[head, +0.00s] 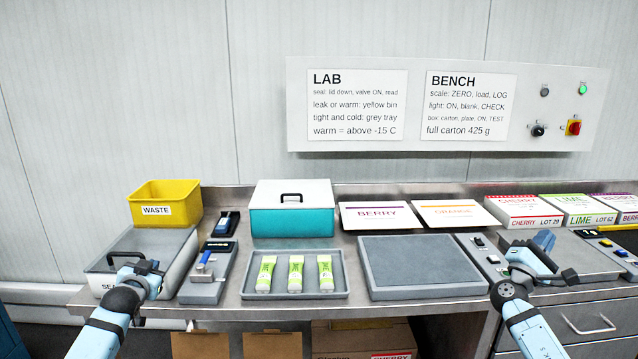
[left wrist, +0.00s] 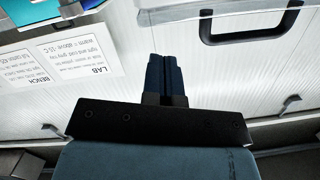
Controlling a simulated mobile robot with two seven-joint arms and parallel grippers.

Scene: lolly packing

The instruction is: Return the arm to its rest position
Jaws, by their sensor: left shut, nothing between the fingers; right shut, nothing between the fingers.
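My left gripper (head: 146,267) is shut and empty at the front of the grey seal box (head: 112,262), overlapping its lid handle in the head view. Its two dark fingers (left wrist: 167,75) are together in the left wrist view. My right gripper (head: 545,240) is shut and empty at the right, in front of the cartons and over the control unit. Both arms come in from the bottom edge of the head view.
A yellow waste bin (head: 166,190), a teal box with a white lid (head: 291,224), a grey tray (head: 342,292) with three lime lollies (head: 296,273), and a grey plate (head: 422,263) stand on the bench. Several cartons, including cherry (head: 523,211), line the back right.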

